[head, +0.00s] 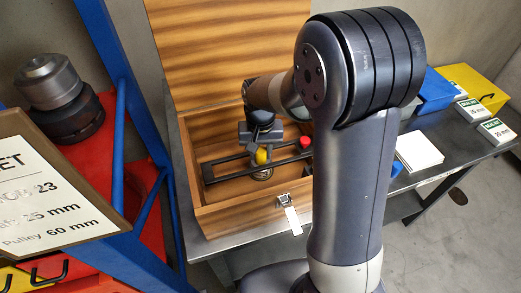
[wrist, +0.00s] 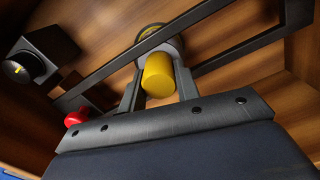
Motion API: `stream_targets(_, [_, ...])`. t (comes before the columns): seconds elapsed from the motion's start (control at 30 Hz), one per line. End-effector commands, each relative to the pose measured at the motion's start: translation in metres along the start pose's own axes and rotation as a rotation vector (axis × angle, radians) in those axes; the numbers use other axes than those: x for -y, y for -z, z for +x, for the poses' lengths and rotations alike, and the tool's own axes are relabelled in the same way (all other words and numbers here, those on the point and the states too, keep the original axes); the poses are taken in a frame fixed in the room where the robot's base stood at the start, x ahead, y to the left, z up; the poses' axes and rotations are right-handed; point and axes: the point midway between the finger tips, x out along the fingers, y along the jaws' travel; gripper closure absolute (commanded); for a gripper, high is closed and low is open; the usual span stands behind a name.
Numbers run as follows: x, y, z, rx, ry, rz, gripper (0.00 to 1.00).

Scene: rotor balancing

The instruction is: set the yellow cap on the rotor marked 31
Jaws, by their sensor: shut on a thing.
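The yellow cap (head: 261,156) is a small bright cylinder inside the open wooden box. My gripper (head: 259,148) reaches down into the box and is shut on the cap. In the wrist view the cap (wrist: 158,75) sits between the two fingers of my gripper (wrist: 158,88). Just beyond the cap is a round grey part with a dark and yellow ring (wrist: 152,34), partly hidden by cap and fingers. I cannot tell whether the cap touches it. I can read no 31 on any part in view.
A black slotted frame (head: 225,179) spans the wooden box (head: 240,215). A red knob (head: 305,142) is near its right end. A black block (wrist: 40,55) stands at left in the wrist view. A metal rotor-like part (head: 50,85) and a sign (head: 50,195) are at left.

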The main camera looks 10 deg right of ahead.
Motion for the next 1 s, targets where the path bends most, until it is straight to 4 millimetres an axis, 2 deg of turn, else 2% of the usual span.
stream_targets(0.1, [0.0, 0.0, 0.003, 0.0, 0.0, 0.0, 0.91])
stream_targets(0.13, [0.0, 0.0, 0.002, 0.0, 0.0, 0.0, 0.67])
stream_targets(0.2, [0.0, 0.0, 0.002, 0.0, 0.0, 0.0, 0.61])
stream_targets(0.53, [0.0, 0.0, -0.001, 0.0, 0.0, 0.0, 0.6])
stream_targets(1.0, [0.0, 0.0, -0.039, -0.001, 0.0, 0.0, 0.6])
